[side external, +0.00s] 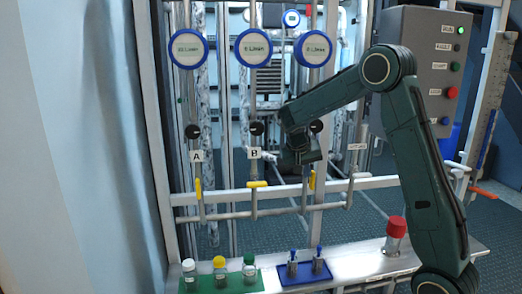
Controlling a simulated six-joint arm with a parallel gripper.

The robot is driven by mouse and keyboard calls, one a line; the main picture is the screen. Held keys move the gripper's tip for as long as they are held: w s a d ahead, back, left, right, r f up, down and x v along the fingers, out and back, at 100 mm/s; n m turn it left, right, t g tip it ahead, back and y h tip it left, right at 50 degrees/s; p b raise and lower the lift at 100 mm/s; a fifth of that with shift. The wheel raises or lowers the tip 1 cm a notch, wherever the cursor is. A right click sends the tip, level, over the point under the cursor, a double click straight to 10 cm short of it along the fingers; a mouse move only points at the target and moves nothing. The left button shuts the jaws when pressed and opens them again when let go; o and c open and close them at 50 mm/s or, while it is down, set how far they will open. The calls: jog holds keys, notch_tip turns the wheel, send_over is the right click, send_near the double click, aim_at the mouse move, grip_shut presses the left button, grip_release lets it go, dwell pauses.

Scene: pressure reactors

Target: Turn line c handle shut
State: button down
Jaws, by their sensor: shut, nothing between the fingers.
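The line C label is not readable; my wrist covers the place to the right of label B (254,153). The third yellow handle (312,181), on the pipe just right of my gripper, stands upright along its pipe. The line A handle (198,188) is also upright, under label A (197,156). The line B handle (257,184) lies crosswise. My gripper (290,163) is shut and empty, above and left of the third handle, apparently apart from it. Its fingertips are hard to make out.
Blue-rimmed gauges (254,48) hang above the lines. A control box (428,75) is at right. The bench holds capped bottles on a green mat (232,284), a blue tray (290,279) with two metal pieces, and a red-capped jar (395,235). A horizontal pipe rail (228,195) crosses the handles.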

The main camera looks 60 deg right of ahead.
jog(key=shift+s+d+r+t+y, duration=0.15)
jog(key=shift+d+t+y, duration=0.05)
jog(key=shift+t+y, duration=0.1)
jog(key=shift+s+d+r+m+t+y, duration=0.15)
jog(key=shift+s+d+m+t+y, duration=0.25)
jog(key=shift+t+y, duration=0.5)
jog(key=shift+s+d+r+m+t+y, duration=0.1)
jog(key=shift+s+d+m+t+y, duration=0.1)
jog(key=shift+s+d+t+y, duration=0.45)
jog(key=shift+s+d+y, duration=0.15)
jog(key=shift+s+y, duration=0.05)
jog(key=shift+y, duration=0.05)
jog(key=shift+s+d+f+t+y, duration=0.55)
jog(key=shift+s+d+f, duration=0.4)
jog(key=shift+s+f, duration=0.15)
jog(key=shift+r, duration=0.2)
